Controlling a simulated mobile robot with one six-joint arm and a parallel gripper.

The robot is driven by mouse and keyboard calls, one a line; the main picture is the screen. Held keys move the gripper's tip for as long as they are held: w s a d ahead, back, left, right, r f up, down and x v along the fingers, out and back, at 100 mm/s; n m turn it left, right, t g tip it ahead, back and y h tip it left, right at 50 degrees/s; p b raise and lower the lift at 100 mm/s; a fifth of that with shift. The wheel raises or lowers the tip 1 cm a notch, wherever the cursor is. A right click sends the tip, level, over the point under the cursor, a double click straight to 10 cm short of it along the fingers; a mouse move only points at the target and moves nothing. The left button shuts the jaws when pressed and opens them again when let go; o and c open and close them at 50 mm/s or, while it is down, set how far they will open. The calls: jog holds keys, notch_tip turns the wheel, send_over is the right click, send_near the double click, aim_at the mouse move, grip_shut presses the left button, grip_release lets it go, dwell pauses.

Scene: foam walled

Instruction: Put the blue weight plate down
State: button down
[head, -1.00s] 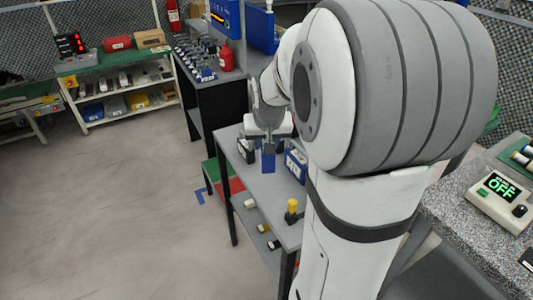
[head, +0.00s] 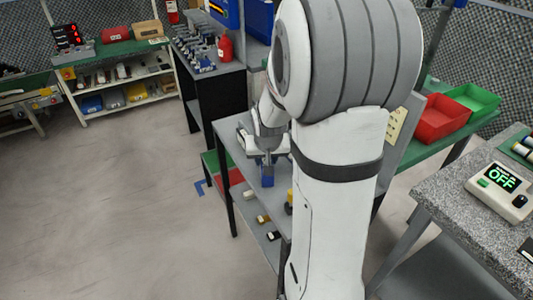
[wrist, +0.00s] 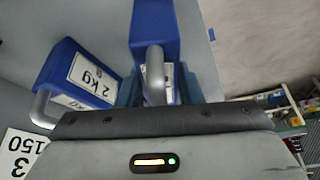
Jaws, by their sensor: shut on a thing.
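My gripper (head: 267,157) is shut on the blue weight plate (head: 267,180), which hangs below it over the grey bench top (head: 243,146). In the wrist view the held plate (wrist: 155,32) is a blue block with a metal handle between the fingers. I cannot tell whether its bottom touches the bench. A second blue weight (wrist: 78,72) with a "2 kg" label and its own metal handle stands close to the left in the wrist view. My arm hides it in the head view.
A yellow-topped object (head: 289,203) stands near the bench's front, partly behind my arm. A lower shelf (head: 262,228) holds small items. A white card with "3" and "150" (wrist: 22,150) shows in the wrist view. Floor to the left is clear.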

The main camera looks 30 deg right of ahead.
jog(key=shift+w+r, duration=0.1)
jog(key=c, duration=1.5)
grip_release()
jog(key=shift+f, duration=0.25)
jog(key=o, duration=0.5)
jog(key=shift+r, duration=0.1)
